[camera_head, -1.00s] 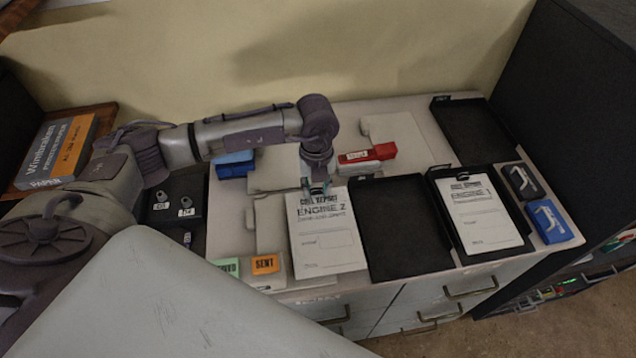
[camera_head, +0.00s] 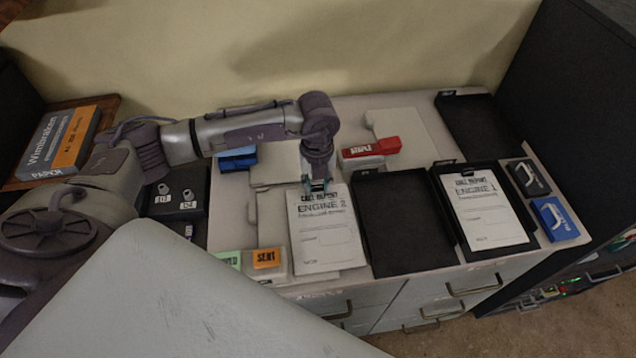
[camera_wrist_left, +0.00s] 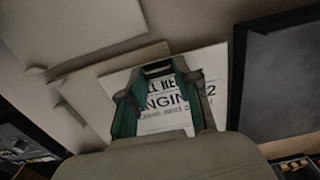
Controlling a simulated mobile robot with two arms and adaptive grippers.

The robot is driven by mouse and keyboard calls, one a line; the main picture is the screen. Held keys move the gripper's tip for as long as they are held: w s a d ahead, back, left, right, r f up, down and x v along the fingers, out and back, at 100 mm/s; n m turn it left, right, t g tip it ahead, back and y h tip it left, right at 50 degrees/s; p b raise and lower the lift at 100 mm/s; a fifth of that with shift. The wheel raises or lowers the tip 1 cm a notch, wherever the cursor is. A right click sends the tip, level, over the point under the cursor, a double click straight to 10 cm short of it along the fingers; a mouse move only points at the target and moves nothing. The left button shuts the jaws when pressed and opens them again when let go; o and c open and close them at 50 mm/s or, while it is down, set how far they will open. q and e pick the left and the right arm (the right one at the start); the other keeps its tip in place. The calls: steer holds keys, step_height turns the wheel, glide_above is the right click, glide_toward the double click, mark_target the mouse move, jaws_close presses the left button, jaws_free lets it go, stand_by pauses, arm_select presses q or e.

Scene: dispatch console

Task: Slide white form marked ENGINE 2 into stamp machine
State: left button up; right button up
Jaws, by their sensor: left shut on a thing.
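The white form marked ENGINE 2 (camera_head: 322,240) lies about flat over pale grey panels, left of an empty black tray. My left gripper (camera_head: 318,186) points down at the form's top edge and is shut on it. In the left wrist view, the gripper's fingers (camera_wrist_left: 160,72) cover part of the heading on the form (camera_wrist_left: 212,75). Whether the form touches the surface below is unclear. I cannot tell for sure which item is the stamp machine. My right gripper is not in view.
The empty black tray (camera_head: 405,262) is right of the form. Another tray holds a white ENGINE 1 form (camera_head: 485,210). A red stapler-like block (camera_head: 370,150) is behind. Orange SENT (camera_head: 266,258) and green blocks sit at front left. A black box with knobs (camera_head: 170,202) stands further left.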

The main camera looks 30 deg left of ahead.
mark_target(287, 194)
arm_select(q)
steer(key=shift+a, duration=0.15)
steer(key=shift+s+a, duration=0.45)
steer(key=shift+a, duration=0.05)
steer(key=shift+s+a, duration=0.15)
steer(key=shift+a, duration=0.05)
steer(key=shift+s+a, duration=0.9)
steer(key=shift+a, duration=0.25)
steer(key=shift+s+a, duration=0.15)
steer(key=shift+a, duration=0.1)
stand_by(0.4)
steer(key=shift+s+a, duration=0.2)
steer(key=shift+a, duration=0.1)
steer(key=shift+s+a, duration=0.25)
steer(key=shift+a, duration=0.05)
stand_by(0.6)
